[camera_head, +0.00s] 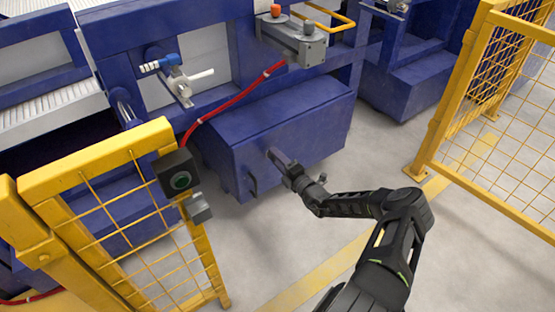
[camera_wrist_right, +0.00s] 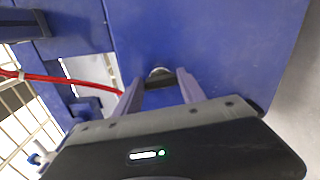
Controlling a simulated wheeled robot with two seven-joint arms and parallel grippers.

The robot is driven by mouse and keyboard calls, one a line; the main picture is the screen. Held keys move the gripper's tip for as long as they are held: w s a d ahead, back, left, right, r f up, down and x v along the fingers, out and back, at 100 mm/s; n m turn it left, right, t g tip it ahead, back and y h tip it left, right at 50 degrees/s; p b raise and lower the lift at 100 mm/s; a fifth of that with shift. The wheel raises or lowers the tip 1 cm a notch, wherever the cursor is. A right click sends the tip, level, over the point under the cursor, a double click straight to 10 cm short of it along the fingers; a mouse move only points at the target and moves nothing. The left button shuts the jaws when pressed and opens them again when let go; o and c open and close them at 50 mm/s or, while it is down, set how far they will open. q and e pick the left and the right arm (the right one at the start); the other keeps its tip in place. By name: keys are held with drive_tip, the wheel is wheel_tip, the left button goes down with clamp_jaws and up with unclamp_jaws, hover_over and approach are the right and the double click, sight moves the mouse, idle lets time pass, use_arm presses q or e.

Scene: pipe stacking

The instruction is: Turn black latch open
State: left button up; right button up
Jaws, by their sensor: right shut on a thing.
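The blue box (camera_head: 310,125) under the machine has a closed front face. My right gripper (camera_head: 273,154) reaches this face from the front right. In the right wrist view, the two grey fingers (camera_wrist_right: 159,88) stand on either side of a small dark piece with a rounded metal top, which appears to be the black latch (camera_wrist_right: 158,74). My right gripper is shut on it, close against the blue face. In the head view, the fingers hide the latch. My left gripper is not in view.
A dark handle (camera_head: 253,182) sits on the box face left of my gripper. A red hose (camera_head: 232,102) runs above the box. Yellow mesh fences (camera_head: 130,205) stand at left and right, with a button box (camera_head: 180,178) on the left one. The floor to the right is clear.

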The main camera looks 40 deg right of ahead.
drive_tip(key=shift+f+m, duration=0.1)
drive_tip(key=shift+m, duration=0.7)
drive_tip(key=o, duration=1.4)
drive_tip(key=shift+c, duration=0.2)
drive_tip(key=s+p, duration=0.2)
drive_tip(key=s, duration=0.5)
drive_tip(key=shift+s, duration=0.4)
drive_tip(key=shift+a, duration=0.1)
